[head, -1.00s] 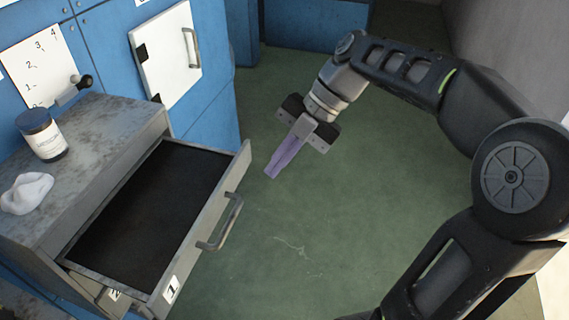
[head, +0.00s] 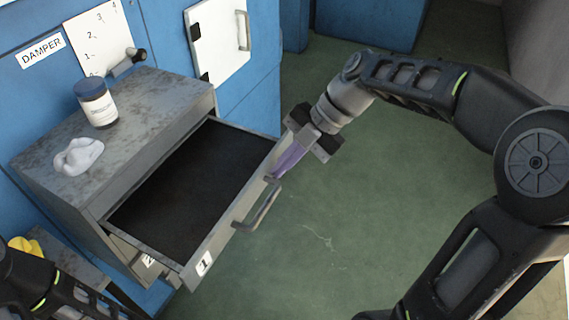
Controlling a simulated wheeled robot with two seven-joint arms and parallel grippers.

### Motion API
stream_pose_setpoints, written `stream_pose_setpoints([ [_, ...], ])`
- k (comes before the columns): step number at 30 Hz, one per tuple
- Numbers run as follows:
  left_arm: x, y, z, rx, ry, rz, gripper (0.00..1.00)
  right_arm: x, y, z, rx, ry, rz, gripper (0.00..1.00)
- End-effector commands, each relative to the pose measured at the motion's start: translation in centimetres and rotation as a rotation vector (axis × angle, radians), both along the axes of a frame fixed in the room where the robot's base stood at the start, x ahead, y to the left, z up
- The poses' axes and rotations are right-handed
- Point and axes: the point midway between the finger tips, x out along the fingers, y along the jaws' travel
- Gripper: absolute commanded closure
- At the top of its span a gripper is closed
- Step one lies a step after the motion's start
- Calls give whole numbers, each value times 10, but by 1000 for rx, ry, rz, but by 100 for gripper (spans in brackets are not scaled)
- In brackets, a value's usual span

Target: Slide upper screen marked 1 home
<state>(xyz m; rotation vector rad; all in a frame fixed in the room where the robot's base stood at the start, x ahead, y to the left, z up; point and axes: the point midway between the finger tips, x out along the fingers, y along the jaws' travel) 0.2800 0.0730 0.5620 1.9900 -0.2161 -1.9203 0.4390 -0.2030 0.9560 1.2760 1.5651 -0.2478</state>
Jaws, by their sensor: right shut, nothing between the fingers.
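The upper screen marked 1 (head: 218,246) is a grey drawer-like frame with a dark bed, pulled well out of the grey cabinet (head: 60,187). Its front bears a label 1 and a bar handle (head: 258,208). My right gripper (head: 283,165), with purple fingers, is shut and empty. Its fingertips are at the far end of the screen's front, just above the handle; I cannot tell whether they touch it. Part of my left arm shows at the lower left, but its gripper is not in view.
A dark-lidded jar (head: 98,106) and a crumpled white cloth (head: 78,156) are on the cabinet top. Something yellow (head: 25,245) lies at the lower left. A lower part marked 2 (head: 148,262) sits under the screen. Green floor (head: 350,220) is clear to the right.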

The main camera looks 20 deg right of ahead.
Motion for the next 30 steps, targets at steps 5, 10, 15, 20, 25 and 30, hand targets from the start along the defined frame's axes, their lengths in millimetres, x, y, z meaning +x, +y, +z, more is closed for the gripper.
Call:
stream_pose_setpoints([
  [5, 0, 0, -4, 0, 0, 0, 29, 6, 6, -2, 1, 0, 3, 100],
  [10, 0, 0, -14, 0, 0, -1, 29, 26, 22, -4, 1, -1, 4, 100],
  [15, 0, 0, -24, 1, 0, -1, 29, 57, 50, -4, 1, 0, 7, 100],
  [20, 0, 0, -26, 1, -1, -2, 29, 92, 79, -2, 3, 2, 5, 100],
  [25, 0, 0, -20, 1, 0, -1, 29, 126, 106, 1, 2, 1, 3, 100],
  [30, 0, 0, -15, 0, 0, -1, 29, 149, 124, 1, 1, 0, 2, 100],
])
